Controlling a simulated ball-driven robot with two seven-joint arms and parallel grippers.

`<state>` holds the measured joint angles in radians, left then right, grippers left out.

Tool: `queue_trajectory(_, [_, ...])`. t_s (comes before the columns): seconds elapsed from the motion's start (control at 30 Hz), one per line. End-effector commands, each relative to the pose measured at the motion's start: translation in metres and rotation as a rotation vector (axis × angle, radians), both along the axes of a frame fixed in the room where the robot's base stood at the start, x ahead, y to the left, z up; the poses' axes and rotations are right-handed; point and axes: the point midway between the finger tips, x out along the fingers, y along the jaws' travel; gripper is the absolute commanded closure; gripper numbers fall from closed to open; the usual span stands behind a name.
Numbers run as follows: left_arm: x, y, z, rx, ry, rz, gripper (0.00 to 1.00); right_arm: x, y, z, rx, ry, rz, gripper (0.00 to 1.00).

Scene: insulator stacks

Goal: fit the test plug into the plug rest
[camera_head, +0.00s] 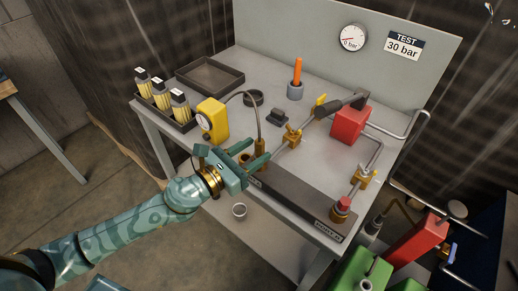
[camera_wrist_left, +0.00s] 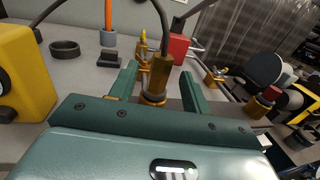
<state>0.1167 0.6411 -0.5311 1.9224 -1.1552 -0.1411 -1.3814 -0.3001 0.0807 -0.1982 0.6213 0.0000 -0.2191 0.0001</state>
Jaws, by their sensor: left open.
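The brass test plug (camera_head: 261,147), on the end of a dark hose, stands upright on a brass fitting at the bench's front bar. My left gripper (camera_head: 257,151) is open, with its fingers on either side of the plug. In the left wrist view the plug (camera_wrist_left: 162,72) stands between the two green fingers (camera_wrist_left: 157,88); I cannot tell whether either touches it. The plug rest is not certain: a dark ring (camera_head: 253,97) and a small dark block (camera_head: 278,117) lie behind on the bench, both empty. My right gripper is not in view.
A yellow gauge box (camera_head: 212,120) stands left of the plug. An orange-handled tool (camera_head: 298,72) stands in a grey cup. Pipes, a red block (camera_head: 348,125) and a red-topped fitting (camera_head: 342,207) are right.

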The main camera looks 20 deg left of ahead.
Motion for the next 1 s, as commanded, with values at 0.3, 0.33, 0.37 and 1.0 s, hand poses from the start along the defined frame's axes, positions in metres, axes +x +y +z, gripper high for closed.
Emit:
queue_trajectory(0.3, [0.039,-0.021,0.006,-0.001,-0.002,0.001,0.52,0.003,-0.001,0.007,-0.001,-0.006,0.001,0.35])
queue_trajectory(0.33, [0.040,-0.022,0.006,-0.001,-0.002,0.001,0.52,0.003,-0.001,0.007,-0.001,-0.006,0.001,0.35])
queue_trajectory(0.37, [0.041,-0.022,0.006,-0.001,-0.002,0.001,0.52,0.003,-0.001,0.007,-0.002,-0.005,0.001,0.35])
queue_trajectory(1.0, [0.040,-0.021,0.007,-0.001,-0.002,0.001,1.00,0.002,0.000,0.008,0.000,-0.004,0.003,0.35])
